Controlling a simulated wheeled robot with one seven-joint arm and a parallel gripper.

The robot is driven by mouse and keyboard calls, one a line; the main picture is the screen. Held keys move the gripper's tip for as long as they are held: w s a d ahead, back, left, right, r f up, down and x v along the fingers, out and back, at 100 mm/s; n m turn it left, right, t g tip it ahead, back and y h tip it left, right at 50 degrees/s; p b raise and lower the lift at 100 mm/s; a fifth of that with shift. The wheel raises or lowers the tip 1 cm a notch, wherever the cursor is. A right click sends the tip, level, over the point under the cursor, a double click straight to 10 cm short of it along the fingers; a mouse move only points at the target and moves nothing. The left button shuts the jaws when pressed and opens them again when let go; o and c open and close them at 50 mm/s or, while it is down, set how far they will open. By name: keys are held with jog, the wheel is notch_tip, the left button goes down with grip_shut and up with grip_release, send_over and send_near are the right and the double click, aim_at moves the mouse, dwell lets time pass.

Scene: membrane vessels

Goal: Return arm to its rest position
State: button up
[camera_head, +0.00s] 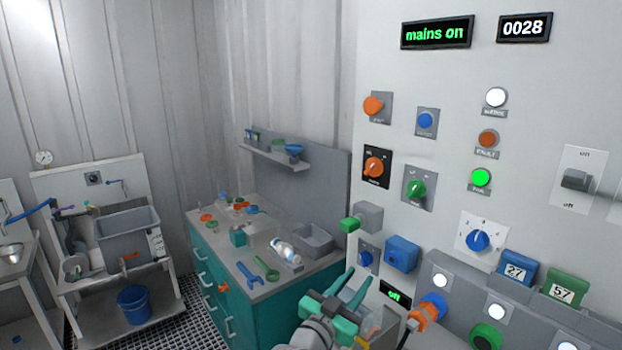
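My gripper (360,275) is at the lower middle of the head view, with its arm coming up from the bottom edge. Its two teal fingers point up and away and stand apart, with nothing visible between them. It is in front of the lower left part of the grey control panel (455,75), left of an orange and blue connector (430,308). I cannot tell how far the fingers are from the panel. Most of my arm is out of view.
A teal drawer bench (300,295) with wrenches, a bottle and a grey tray (313,238) stands behind and left of my gripper. The panel carries knobs, lamps and a "mains on" display (436,33). A sink stand (130,225) with a blue bucket (134,305) is far left.

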jog(key=s+a+f+n+t+y, duration=0.1)
jog(key=s+a+f+n+y, duration=0.25)
jog(key=s+f, duration=0.85)
jog(key=s+a+f+n+y, duration=0.4)
jog(key=s+f, duration=0.5)
jog(key=f, duration=0.6)
jog(key=s+a+g+y, duration=0.1)
jog(key=s+a+y, duration=0.2)
jog(key=s, duration=2.6)
jog(key=shift+s+a+r+n, duration=0.15)
jog(key=shift+r+n, duration=0.3)
